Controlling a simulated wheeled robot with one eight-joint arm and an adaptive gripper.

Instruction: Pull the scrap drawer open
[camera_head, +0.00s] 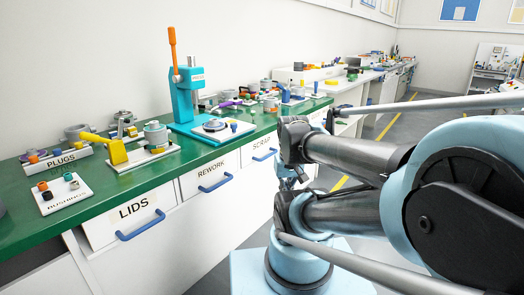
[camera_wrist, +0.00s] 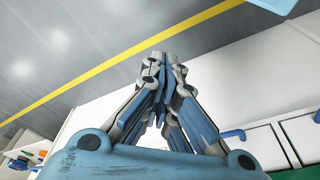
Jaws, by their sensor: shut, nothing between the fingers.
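The scrap drawer (camera_head: 259,148) is a white front labelled SCRAP with a blue bar handle (camera_head: 265,156), under the green bench top. It looks shut, flush with the bench front. My arm's dark links stand just right of it in the head view. My gripper (camera_wrist: 163,57) shows in the wrist view with its blue-grey fingers together and nothing between them. It touches no handle; the floor and a white surface lie behind it. White drawer fronts with blue handles (camera_wrist: 232,134) show at the lower right there, labels unreadable. I cannot make out the fingertips in the head view.
The rework drawer (camera_head: 209,180) and lids drawer (camera_head: 128,220) are to the left, both with blue handles. The green bench top (camera_head: 96,203) carries a teal press (camera_head: 184,95), fixtures and small parts. Grey floor with a yellow line (camera_wrist: 95,72) is open beyond the bench.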

